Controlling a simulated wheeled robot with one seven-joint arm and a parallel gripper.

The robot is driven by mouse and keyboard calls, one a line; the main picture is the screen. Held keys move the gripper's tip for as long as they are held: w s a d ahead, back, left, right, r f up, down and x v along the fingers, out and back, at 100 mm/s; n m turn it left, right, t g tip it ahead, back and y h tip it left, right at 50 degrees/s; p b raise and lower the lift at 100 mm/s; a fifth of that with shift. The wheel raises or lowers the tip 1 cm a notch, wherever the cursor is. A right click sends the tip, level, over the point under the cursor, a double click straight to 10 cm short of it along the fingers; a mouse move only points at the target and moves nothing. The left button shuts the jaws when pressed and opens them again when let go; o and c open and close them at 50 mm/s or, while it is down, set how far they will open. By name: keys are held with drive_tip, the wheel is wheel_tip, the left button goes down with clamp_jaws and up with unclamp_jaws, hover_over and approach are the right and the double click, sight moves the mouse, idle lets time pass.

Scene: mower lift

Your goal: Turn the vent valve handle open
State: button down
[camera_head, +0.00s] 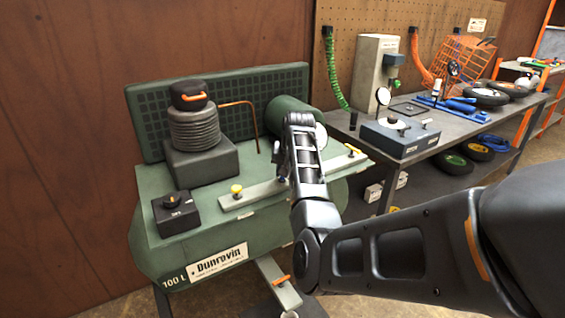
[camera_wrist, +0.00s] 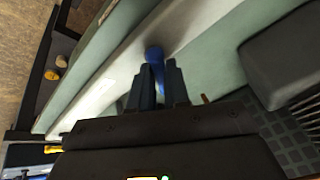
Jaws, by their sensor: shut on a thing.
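A blue valve handle (camera_wrist: 155,58) sits on the pale manifold bar (camera_head: 252,195) on top of the green compressor. My gripper (camera_wrist: 158,82) is shut on this handle, with one dark finger on each side of it. In the head view my gripper (camera_head: 283,168) reaches down over the middle of the bar, and my arm hides most of the handle. No label on the handle can be read.
The green compressor (camera_head: 150,240) carries a ribbed cylinder (camera_head: 195,130), a copper pipe (camera_head: 237,102) and a black switch box (camera_head: 176,213). An orange lever (camera_head: 281,281) is low in front. A workbench (camera_head: 430,165) with tools stands to the right.

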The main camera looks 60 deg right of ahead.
drive_tip(key=n+y+p, duration=0.1)
drive_tip(key=n, duration=0.2)
drive_tip(key=shift+d+r+t, duration=0.15)
drive_tip(key=shift+t, duration=0.25)
drive_tip(key=shift+n+y+p, duration=0.5)
drive_tip(key=shift+n+y, duration=0.2)
drive_tip(key=shift+n, duration=0.7)
drive_tip(key=c, duration=1.1)
unclamp_jaws()
drive_tip(key=shift+b+v, duration=0.3)
drive_tip(key=shift+v, duration=3.5)
drive_tip(key=shift+s+d, duration=0.1)
drive_tip(key=shift+s, duration=0.05)
